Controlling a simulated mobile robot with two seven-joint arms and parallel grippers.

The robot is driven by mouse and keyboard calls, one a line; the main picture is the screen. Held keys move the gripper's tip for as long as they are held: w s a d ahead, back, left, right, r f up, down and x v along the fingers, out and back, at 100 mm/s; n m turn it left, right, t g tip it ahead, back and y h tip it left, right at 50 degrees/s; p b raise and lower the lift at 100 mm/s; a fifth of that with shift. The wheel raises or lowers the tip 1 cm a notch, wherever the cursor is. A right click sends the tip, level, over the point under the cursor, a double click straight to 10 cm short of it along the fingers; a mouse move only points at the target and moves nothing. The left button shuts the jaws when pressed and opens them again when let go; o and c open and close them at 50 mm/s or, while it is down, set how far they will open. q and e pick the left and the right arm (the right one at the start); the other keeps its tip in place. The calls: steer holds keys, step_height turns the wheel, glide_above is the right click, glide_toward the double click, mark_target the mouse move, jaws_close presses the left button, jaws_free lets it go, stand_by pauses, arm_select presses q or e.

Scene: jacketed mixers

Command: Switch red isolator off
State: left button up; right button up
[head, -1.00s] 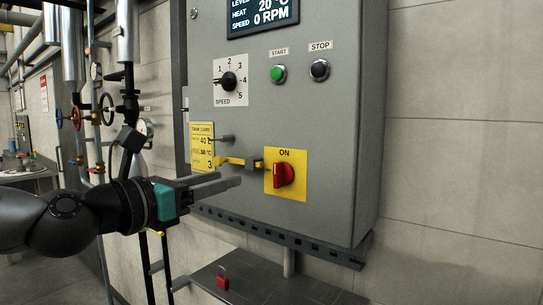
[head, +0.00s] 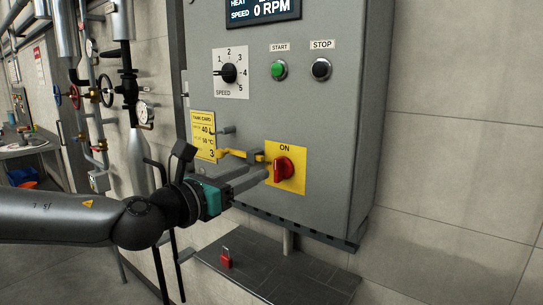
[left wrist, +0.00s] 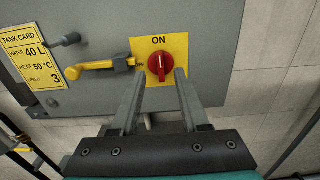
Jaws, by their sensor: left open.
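The red isolator (head: 284,169) is a red rotary knob on a yellow plate (head: 300,152) marked ON, low on the grey cabinet. It also shows in the left wrist view (left wrist: 160,66), with its grip ridge about upright. My left gripper (head: 264,176) is open, its fingertips close in front of the knob. In the left wrist view the two fingers (left wrist: 159,78) lie to either side of the knob's lower part; I cannot tell whether they touch it. My right gripper is not in view.
A yellow-handled latch (head: 240,155) sits just left of the plate. A red padlock (head: 226,258) stands on a dark shelf (head: 290,272) below. The green start button (head: 279,70), black stop button (head: 321,69) and speed dial (head: 229,73) are above. Pipes and valves stand at left.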

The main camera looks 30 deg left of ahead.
mark_target(275, 162)
arm_select(q)
steer(key=w+p, duration=0.1)
steer(key=w, duration=0.1)
steer(key=w+p, duration=0.2)
steer(key=w, duration=0.1)
steer(key=shift+w+d+r, duration=0.15)
steer(key=shift+w+d, duration=0.05)
steer(key=shift+w, duration=0.05)
steer(key=shift+w+p, duration=0.4)
steer(key=shift+w, duration=0.65)
steer(key=shift+d, duration=0.1)
jaws_close()
